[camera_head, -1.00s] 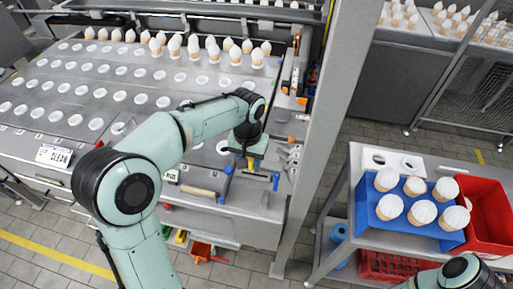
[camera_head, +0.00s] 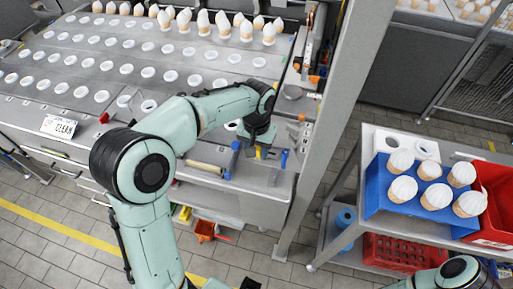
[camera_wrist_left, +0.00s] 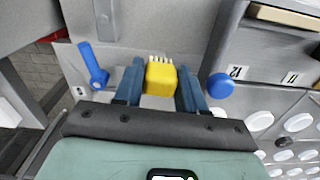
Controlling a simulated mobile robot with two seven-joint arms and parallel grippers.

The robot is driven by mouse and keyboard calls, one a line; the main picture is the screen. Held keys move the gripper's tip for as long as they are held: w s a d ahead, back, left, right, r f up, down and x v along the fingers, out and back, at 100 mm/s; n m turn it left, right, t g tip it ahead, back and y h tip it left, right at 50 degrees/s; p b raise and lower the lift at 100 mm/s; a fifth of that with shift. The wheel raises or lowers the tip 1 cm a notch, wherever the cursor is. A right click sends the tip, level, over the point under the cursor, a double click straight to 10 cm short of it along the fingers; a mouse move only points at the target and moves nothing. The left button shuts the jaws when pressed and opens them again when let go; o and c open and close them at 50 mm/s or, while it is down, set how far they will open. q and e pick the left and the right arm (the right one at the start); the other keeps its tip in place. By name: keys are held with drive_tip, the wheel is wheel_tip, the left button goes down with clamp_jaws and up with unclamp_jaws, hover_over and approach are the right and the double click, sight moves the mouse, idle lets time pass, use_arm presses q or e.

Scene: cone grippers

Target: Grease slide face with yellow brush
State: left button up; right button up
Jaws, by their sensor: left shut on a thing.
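My left gripper (camera_head: 260,148) is shut on the yellow brush (camera_wrist_left: 160,79). In the left wrist view, the brush is a yellow block with a row of pale bristles, held between two blue fingers (camera_wrist_left: 188,88). In the head view only a bit of yellow (camera_head: 258,154) shows below the wrist, over the front right end of the machine's metal top. The grey metal face (camera_wrist_left: 155,25) lies beyond the bristles. I cannot tell whether they touch it or which part is the slide face. My right gripper is out of view; only part of that arm shows at bottom right.
Blue-handled tools stand on either side of the gripper, at left (camera_head: 232,160) and right (camera_head: 284,158). A grey post (camera_head: 325,130) rises just right. A cart holds a blue tray (camera_head: 380,203) of cones and a red bin (camera_head: 500,232). Cones line the machine's back.

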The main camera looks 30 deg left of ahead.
sight(274, 165)
use_arm(q)
drive_tip(key=shift+f+b, duration=0.55)
drive_tip(key=shift+f, duration=0.45)
idle(0.4)
drive_tip(key=shift+d, duration=0.1)
drive_tip(key=shift+w+d+r+p, duration=0.1)
drive_tip(key=shift+w+d+p, duration=0.1)
drive_tip(key=shift+d, duration=0.6)
drive_tip(key=shift+w+d+r+p, duration=0.1)
drive_tip(key=shift+w+d+p, duration=0.1)
drive_tip(key=shift+d, duration=0.55)
drive_tip(key=shift+w+d+f+p, duration=0.15)
drive_tip(key=shift+w+d, duration=0.1)
drive_tip(key=shift+d, duration=0.65)
drive_tip(key=shift+w+d+f+p, duration=0.1)
drive_tip(key=shift+w+d+p, duration=0.1)
drive_tip(key=shift+d, duration=0.7)
drive_tip(key=shift+s+a, duration=0.3)
drive_tip(key=shift+a, duration=0.5)
drive_tip(key=shift+s+a+r, duration=0.1)
drive_tip(key=shift+s+a, duration=0.1)
drive_tip(key=shift+a, duration=0.7)
drive_tip(key=shift+s+a, duration=0.2)
drive_tip(key=shift+a, duration=0.7)
drive_tip(key=shift+s+a+r, duration=0.1)
drive_tip(key=shift+s+a, duration=0.1)
drive_tip(key=shift+a, duration=0.7)
